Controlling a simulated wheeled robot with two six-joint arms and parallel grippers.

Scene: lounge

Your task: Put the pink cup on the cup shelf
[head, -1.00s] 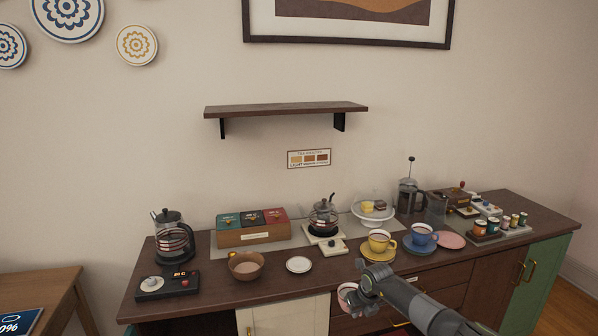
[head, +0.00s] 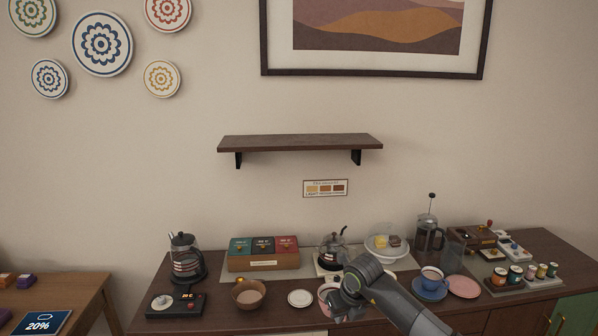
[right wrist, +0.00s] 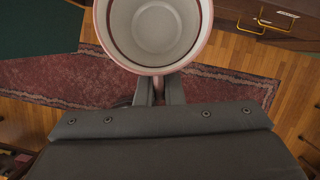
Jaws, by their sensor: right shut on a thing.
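The pink cup (head: 325,292) is held in my right gripper (head: 342,304), in front of the counter's front edge area, right of a small white saucer. In the right wrist view the pink-rimmed cup (right wrist: 154,28) shows its empty pale inside, and the fingers (right wrist: 157,92) are shut on its handle. The cup shelf (head: 300,143) is a dark wooden wall shelf on two black brackets, above the counter and higher than the cup. Its visible top looks bare. My left gripper is in neither view.
The counter (head: 223,300) holds a kettle (head: 184,257), tea box (head: 264,254), brown bowl (head: 248,292), white saucer (head: 300,298), glass teapot (head: 333,251), cake stand (head: 391,247), French press (head: 429,236), blue cup (head: 431,277) and pink saucer (head: 463,286). The wall between counter and shelf is clear except a small sign (head: 325,188).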

